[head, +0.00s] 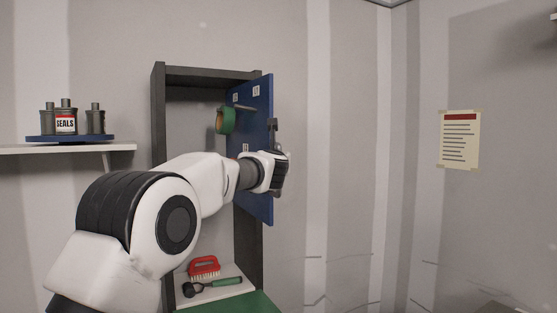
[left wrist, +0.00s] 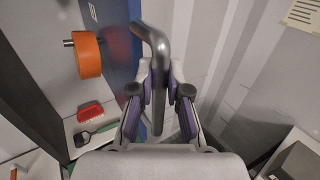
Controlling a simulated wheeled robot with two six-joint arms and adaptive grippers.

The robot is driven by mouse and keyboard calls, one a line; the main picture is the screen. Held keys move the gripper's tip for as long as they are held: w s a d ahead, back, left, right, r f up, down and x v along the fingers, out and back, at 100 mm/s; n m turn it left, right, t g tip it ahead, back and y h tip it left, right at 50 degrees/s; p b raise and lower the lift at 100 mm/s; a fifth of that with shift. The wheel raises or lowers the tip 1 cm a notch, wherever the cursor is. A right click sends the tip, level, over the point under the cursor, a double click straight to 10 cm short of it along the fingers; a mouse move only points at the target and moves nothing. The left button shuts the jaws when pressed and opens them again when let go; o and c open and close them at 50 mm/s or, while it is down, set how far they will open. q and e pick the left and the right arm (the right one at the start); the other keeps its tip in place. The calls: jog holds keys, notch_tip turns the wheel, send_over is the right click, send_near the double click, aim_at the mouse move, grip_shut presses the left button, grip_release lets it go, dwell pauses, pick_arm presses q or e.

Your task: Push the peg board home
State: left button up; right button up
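The blue peg board (head: 258,195) stands upright, out in front of the dark frame (head: 158,110). It also shows in the left wrist view (left wrist: 108,20). A grey bent bar handle (head: 273,128) is at its right edge. My left gripper (head: 279,172) is at the lower part of this handle. In the left wrist view the fingers (left wrist: 160,88) close from both sides on the grey handle (left wrist: 152,42). A green roll (head: 225,120) hangs on a peg on the board's left side. An orange roll (left wrist: 88,55) is on a peg in the left wrist view. My right gripper is not in view.
A red brush (head: 204,266) and a green-handled tool (head: 225,282) lie on a white surface below the board. A shelf (head: 60,149) at left holds grey bottles on a blue tray (head: 70,139). A notice (head: 459,140) hangs on the right wall. Right of the board is open room.

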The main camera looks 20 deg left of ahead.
pick_arm(q)
jog(key=o, duration=0.4)
jog(key=shift+w+f, duration=0.1)
jog(key=shift+f, duration=0.15)
jog(key=shift+c, duration=0.2)
jog(key=shift+w+d, duration=0.1)
jog(key=shift+w, duration=0.15)
jog(key=v, duration=1.1)
jog(key=shift+s, duration=0.35)
